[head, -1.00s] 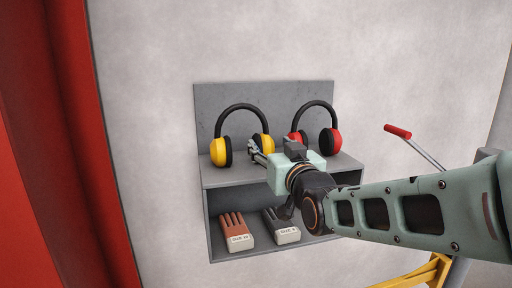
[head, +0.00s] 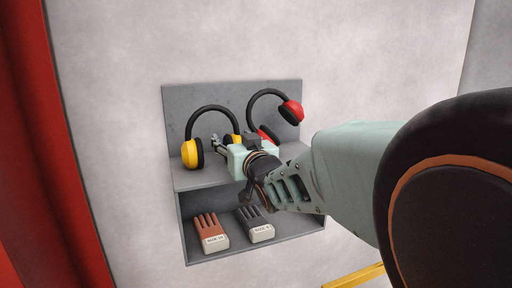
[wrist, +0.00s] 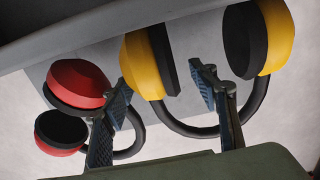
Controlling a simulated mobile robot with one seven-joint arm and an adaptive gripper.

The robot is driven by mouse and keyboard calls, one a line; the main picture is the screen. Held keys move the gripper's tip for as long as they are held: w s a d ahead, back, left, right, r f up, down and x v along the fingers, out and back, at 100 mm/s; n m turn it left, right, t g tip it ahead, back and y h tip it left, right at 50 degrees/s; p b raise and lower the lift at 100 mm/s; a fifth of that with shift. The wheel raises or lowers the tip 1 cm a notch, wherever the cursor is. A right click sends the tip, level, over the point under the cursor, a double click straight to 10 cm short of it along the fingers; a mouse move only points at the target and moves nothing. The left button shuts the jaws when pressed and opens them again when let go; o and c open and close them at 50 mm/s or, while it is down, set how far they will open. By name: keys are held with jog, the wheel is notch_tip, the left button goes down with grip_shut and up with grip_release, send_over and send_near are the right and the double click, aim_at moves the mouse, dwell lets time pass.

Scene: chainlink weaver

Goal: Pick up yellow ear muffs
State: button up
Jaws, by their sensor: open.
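The yellow ear muffs (head: 191,154) stand on the top of the grey shelf, black band arched upward. In the wrist view, turned upside down, their near yellow cup (wrist: 141,66) lies between my open fingers. My gripper (wrist: 161,76) has one finger on the outer side of this cup and one in the gap between the two cups. Contact cannot be told. In the head view my gripper (head: 220,142) partly hides the right yellow cup. The red ear muffs (head: 291,112) are tilted, one cup raised; they also show beside my left finger in the wrist view (wrist: 80,82).
The grey shelf (head: 190,181) has a back panel and a lower compartment. A brown glove pair (head: 208,227) and a dark glove pair (head: 253,221) with labels lie in the compartment. A red post (head: 60,150) stands at the left. A yellow bar (head: 355,278) is at the bottom.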

jog(key=shift+w+d, duration=0.15)
jog(key=shift+w, duration=0.05)
jog(key=shift+s+r, duration=0.15)
jog(key=c, duration=0.4)
jog(key=shift+r, duration=0.1)
jog(key=c, duration=1)
jog(key=shift+r, duration=0.15)
notch_tip(320, 180, up, 10)
jog(key=shift+f+b, duration=0.1)
jog(key=shift+b, duration=0.25)
